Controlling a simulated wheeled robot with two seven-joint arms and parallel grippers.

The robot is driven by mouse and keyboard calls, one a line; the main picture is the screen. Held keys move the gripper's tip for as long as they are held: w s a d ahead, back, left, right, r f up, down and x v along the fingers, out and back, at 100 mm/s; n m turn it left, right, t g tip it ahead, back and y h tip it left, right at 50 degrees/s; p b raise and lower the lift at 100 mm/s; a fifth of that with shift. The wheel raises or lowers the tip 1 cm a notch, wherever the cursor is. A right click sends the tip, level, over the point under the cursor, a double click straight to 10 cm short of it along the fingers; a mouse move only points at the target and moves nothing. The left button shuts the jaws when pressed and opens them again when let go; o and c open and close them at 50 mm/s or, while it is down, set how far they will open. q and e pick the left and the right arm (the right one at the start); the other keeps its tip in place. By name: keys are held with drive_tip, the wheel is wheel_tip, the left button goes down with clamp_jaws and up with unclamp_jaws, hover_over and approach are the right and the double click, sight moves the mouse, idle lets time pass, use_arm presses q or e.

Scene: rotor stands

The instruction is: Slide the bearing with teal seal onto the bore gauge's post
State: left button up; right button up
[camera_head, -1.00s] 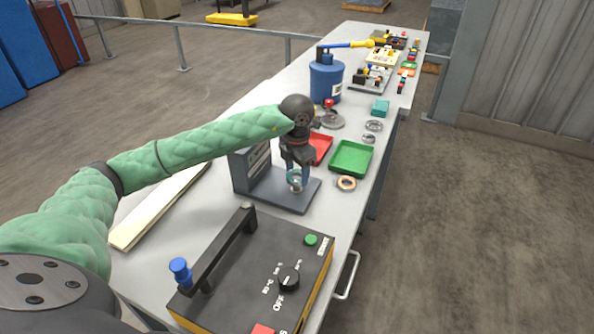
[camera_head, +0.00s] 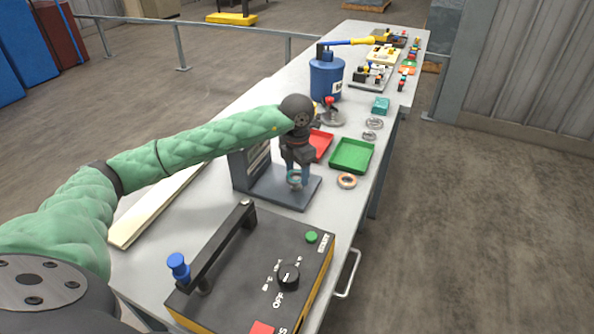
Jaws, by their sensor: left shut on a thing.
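The bearing with teal seal (camera_head: 294,181) is a small ring low over the dark grey base plate of the bore gauge (camera_head: 290,198). My left gripper (camera_head: 295,172) points down from above and is shut on this bearing. The gauge's post is mostly hidden by the bearing and the fingers. The bearing appears to be at or around the post, but I cannot tell how far down it sits. The gauge's upright column stands just left of the gripper, partly behind my arm. My right gripper is not in view.
A bearing with an orange ring (camera_head: 347,181) lies right of the base plate. Green (camera_head: 352,155) and red (camera_head: 321,145) trays stand behind. Two grey rings (camera_head: 371,130) and a teal box (camera_head: 381,105) lie farther back. A black control box (camera_head: 255,270) fills the front.

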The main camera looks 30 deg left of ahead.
use_arm(q)
drive_tip(key=shift+f+b, duration=1.05)
drive_tip(key=shift+f, duration=0.2)
idle(0.6)
drive_tip(key=o, duration=1.4)
drive_tip(key=shift+o, duration=0.2)
drive_tip(key=shift+r, duration=0.1)
drive_tip(key=shift+r+p, duration=1.15)
drive_tip(key=shift+r, duration=3.25)
